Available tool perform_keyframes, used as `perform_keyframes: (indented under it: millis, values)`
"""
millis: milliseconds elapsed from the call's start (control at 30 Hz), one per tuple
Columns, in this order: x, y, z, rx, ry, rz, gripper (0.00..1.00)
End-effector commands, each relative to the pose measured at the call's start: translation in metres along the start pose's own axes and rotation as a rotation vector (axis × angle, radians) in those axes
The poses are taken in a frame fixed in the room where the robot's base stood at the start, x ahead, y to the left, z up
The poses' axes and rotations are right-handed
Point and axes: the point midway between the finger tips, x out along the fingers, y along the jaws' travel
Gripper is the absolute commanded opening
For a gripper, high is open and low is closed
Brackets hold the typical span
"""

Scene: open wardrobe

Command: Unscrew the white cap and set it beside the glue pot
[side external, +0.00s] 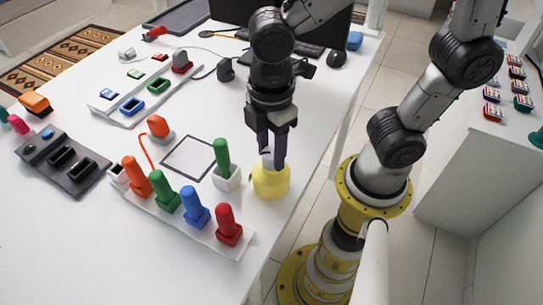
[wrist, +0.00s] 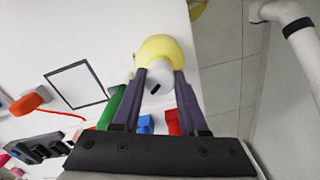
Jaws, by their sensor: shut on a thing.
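The yellow glue pot (side external: 270,183) stands upright near the right edge of the white table, and its rounded body also shows in the wrist view (wrist: 160,47). My gripper (side external: 271,163) points down over it. In the wrist view its two dark fingers are shut on the white cap (wrist: 157,77), one on each side. The cap is at the top of the pot; I cannot tell whether it is still threaded on. In the side view the fingers mostly hide the cap.
A green-handled piece in a white holder (side external: 227,178) stands close left of the pot. A white rack (side external: 178,222) with orange, green, blue and red handles lies in front. A black-outlined square (side external: 188,158) on the table is empty. The table's edge is close on the right.

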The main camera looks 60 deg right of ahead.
Motion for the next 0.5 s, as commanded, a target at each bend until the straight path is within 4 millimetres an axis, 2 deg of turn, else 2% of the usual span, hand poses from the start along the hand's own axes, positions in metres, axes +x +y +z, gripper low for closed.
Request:
perform_keyframes:
  millis: [500]
  values:
    - [-0.0009, 0.0001, -0.0002, -0.645, 0.001, 0.001, 0.0]
